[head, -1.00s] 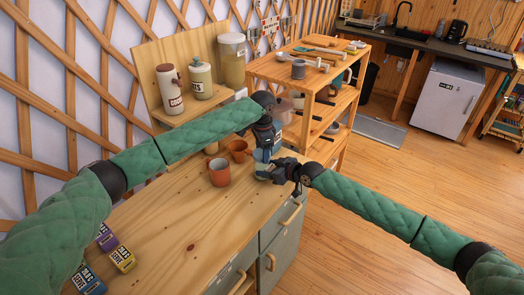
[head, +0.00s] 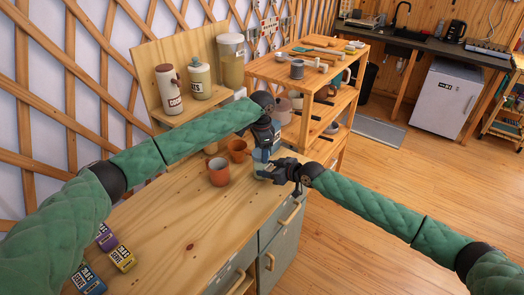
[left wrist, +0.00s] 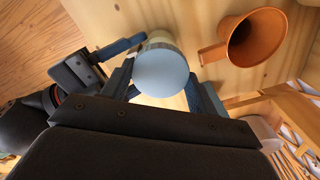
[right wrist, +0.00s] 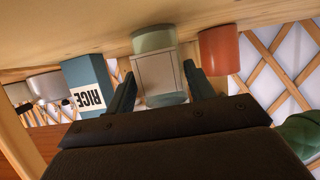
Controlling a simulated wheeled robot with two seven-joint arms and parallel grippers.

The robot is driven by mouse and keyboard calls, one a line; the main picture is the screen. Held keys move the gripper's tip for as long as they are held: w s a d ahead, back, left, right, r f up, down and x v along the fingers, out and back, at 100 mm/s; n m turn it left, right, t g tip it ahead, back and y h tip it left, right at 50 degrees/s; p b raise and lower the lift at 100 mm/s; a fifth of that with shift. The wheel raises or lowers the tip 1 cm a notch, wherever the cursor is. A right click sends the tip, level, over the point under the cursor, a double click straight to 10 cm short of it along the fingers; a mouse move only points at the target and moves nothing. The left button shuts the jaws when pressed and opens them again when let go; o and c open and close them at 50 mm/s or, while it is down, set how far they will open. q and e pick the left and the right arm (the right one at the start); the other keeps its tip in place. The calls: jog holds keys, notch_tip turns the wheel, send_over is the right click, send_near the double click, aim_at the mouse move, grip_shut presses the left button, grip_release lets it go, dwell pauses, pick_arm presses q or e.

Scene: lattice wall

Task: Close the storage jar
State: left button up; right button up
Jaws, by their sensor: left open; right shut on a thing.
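The storage jar stands upright on the wooden counter, small and partly hidden by my grippers in the head view (head: 259,163). In the right wrist view its pale green body with a blank pale label (right wrist: 158,73) is between my right fingers. My right gripper (head: 268,170) is shut on the jar's body from the side; it also shows in the left wrist view (left wrist: 118,47). A round pale blue lid (left wrist: 161,72) covers the jar's top. My left gripper (head: 265,150) is open above the jar, its fingers either side of the lid. I cannot tell whether the lid is fully seated.
An orange cup (head: 218,172) and a brown cup (head: 238,150) stand close left of the jar. A blue RICE container (right wrist: 88,85) is nearby. Canisters (head: 168,91) stand on a raised shelf. Small boxes (head: 122,258) lie at the counter's near left.

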pick_arm(q)
jog(key=shift+s+d+f, duration=0.15)
jog(key=shift+s+f, duration=0.15)
jog(key=shift+f, duration=0.3)
jog(key=shift+w+r, duration=0.2)
jog(key=shift+r, duration=0.8)
jog(key=shift+w+r, duration=0.15)
jog(key=shift+r, duration=1.05)
jog(key=c, duration=1.1)
jog(key=shift+c, duration=0.2)
jog(key=shift+r, duration=2.05)
